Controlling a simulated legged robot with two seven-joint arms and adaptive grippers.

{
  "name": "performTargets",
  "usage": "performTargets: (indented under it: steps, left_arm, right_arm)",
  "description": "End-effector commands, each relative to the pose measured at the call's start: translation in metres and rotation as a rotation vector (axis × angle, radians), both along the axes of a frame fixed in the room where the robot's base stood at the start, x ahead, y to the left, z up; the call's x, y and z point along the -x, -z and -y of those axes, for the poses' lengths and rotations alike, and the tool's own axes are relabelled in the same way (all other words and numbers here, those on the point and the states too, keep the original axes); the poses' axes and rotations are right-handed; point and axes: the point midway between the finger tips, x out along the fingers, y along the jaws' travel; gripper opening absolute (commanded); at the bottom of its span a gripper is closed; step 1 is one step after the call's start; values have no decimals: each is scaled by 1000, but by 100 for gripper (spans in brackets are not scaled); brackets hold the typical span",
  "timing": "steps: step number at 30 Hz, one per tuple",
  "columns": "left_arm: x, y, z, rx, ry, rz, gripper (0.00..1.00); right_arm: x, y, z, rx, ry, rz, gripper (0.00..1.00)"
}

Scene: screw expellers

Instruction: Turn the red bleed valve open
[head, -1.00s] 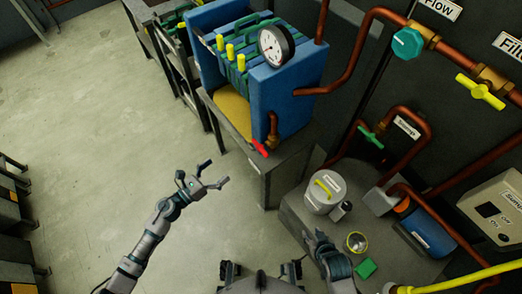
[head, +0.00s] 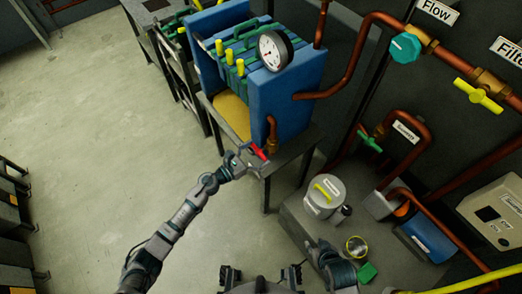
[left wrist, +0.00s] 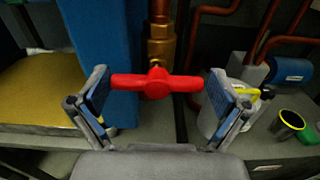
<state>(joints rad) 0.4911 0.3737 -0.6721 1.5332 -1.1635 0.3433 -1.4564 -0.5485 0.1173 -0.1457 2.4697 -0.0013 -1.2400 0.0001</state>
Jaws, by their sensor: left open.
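The red bleed valve (head: 259,152) sits at the front of the blue filter press, below a copper pipe. In the left wrist view its red handle (left wrist: 156,86) lies crosswise under a brass fitting (left wrist: 161,42). My left gripper (head: 250,155) is at the valve. In the left wrist view its open fingers (left wrist: 157,95) stand on either side of the handle, one near each end. I cannot tell whether they touch it. My right gripper (head: 318,243) is low in the head view, over the grey platform, and its fingers are not clear.
The blue press (head: 287,95) with a pressure gauge (head: 274,50) stands on a grey table (head: 284,150). A grey pot (head: 324,195), a yellow-rimmed cup (head: 356,246) and a green block (head: 367,272) are on the platform at right. Floor at left is clear.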

Motion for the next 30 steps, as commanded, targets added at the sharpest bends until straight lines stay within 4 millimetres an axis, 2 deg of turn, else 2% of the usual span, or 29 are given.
performTargets:
  steps: [12,13,18,30]
  left_arm:
    - [-7,0,10,-1,-1,-1,100]
    - [-7,0,10,-1,-1,-1,98]
    - [-7,0,10,-1,-1,0,59]
    - [-8,-1,10,25,-2,-34,59]
  right_arm:
    - [-2,0,-2,-5,-1,9,40]
    - [-2,0,-2,-5,-1,9,40]
    - [-2,0,-1,-5,-1,10,40]
    - [1,-1,0,0,1,-5,40]
